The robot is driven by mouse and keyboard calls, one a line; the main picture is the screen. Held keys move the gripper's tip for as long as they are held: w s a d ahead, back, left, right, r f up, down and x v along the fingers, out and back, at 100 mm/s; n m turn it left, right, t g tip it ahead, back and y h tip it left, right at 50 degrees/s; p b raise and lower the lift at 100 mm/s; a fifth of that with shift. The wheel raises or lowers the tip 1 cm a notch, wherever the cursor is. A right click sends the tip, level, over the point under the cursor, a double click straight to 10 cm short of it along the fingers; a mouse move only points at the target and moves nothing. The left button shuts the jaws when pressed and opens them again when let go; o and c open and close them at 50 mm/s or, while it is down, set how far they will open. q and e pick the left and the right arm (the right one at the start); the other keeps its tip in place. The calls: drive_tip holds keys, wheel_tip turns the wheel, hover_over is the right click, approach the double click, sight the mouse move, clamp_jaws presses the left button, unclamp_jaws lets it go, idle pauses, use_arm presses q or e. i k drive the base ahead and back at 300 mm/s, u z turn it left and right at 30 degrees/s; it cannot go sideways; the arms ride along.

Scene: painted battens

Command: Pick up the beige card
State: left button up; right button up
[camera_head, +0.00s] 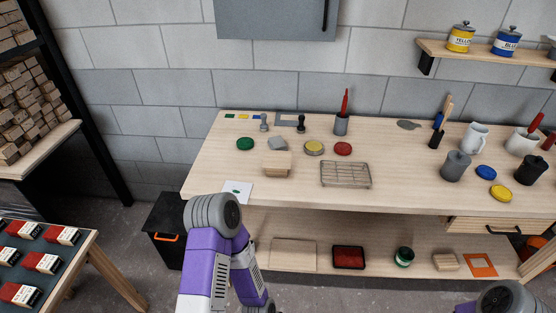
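A pale card or sheet with a small green mark (237,191) lies flat at the front left edge of the workbench (400,180), partly behind my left arm. I cannot tell whether it is beige or white. A row of small green, yellow and blue swatches (243,116) lies at the bench's back left; I cannot tell whether they sit on a beige card. My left arm rises just in front of the pale card, but its gripper is not in view. Only a little of my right arm shows at the bottom right, and its gripper is not in view.
A wooden block (277,165), a wire rack (346,174), green (245,144) and red (343,149) discs and a grey cup (341,124) stand on the bench. Mugs and pots crowd its right. The bench's front middle is clear.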

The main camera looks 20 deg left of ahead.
sight(272, 159)
drive_tip(key=k, duration=0.3)
drive_tip(key=z, duration=0.2)
drive_tip(key=i, duration=0.25)
drive_tip(key=u, duration=0.95)
drive_tip(key=i, duration=0.75)
drive_tip(key=u, duration=0.85)
